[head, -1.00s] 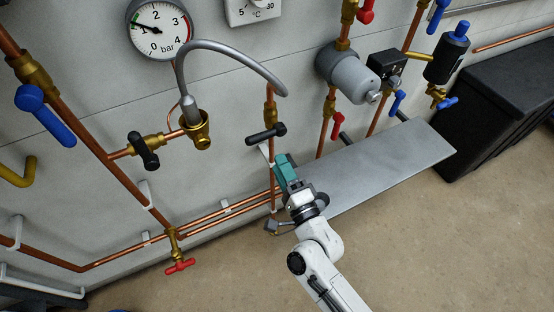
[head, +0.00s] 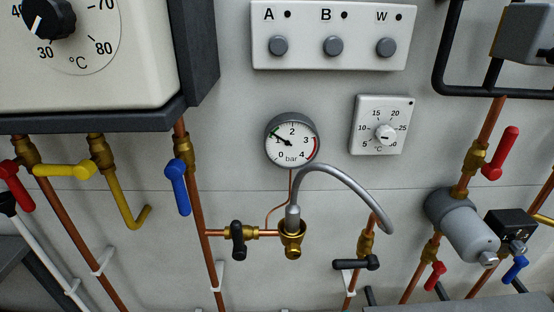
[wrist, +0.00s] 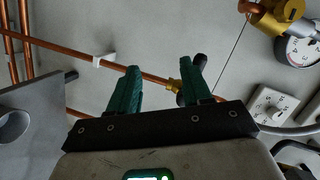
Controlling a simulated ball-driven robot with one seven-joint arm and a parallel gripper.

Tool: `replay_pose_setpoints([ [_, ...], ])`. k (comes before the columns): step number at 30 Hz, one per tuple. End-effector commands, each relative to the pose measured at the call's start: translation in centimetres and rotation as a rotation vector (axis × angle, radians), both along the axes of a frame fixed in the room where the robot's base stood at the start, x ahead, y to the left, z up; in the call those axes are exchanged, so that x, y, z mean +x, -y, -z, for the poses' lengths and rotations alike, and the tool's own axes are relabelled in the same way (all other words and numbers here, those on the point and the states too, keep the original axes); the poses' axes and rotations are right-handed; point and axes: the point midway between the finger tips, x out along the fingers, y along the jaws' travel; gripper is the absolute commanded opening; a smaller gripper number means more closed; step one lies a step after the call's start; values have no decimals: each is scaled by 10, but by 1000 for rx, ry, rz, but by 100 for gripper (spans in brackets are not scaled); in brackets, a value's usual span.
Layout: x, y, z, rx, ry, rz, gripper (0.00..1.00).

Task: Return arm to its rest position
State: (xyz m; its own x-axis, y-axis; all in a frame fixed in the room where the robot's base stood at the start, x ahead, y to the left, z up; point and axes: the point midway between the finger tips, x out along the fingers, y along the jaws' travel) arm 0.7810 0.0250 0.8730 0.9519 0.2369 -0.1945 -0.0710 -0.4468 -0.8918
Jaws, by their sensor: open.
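My gripper (wrist: 166,72) shows only in the wrist view. Its two teal fingers are apart, with nothing held between them. A copper pipe (wrist: 85,54) runs behind the fingers to a brass valve with a black handle (wrist: 200,61), which is partly hidden by the right finger. I cannot tell how far the fingertips are from it. The same black-handled valve (head: 357,263) shows low in the head view. My arm is not in the head view, so its pose is hidden.
In the head view, a pressure gauge (head: 291,141), a grey hose (head: 350,182), a thermostat (head: 381,125) and a grey cylinder (head: 462,226) are on the wall. A grey plate (wrist: 38,105) is at the left of the wrist view. Bare wall shows between the pipes.

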Motion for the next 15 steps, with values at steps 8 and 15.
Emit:
replay_pose_setpoints([
  [8, -67, 21, 39, -452, -348, -233, 49],
  [15, -154, 63, 54, -756, -689, -443, 49],
])
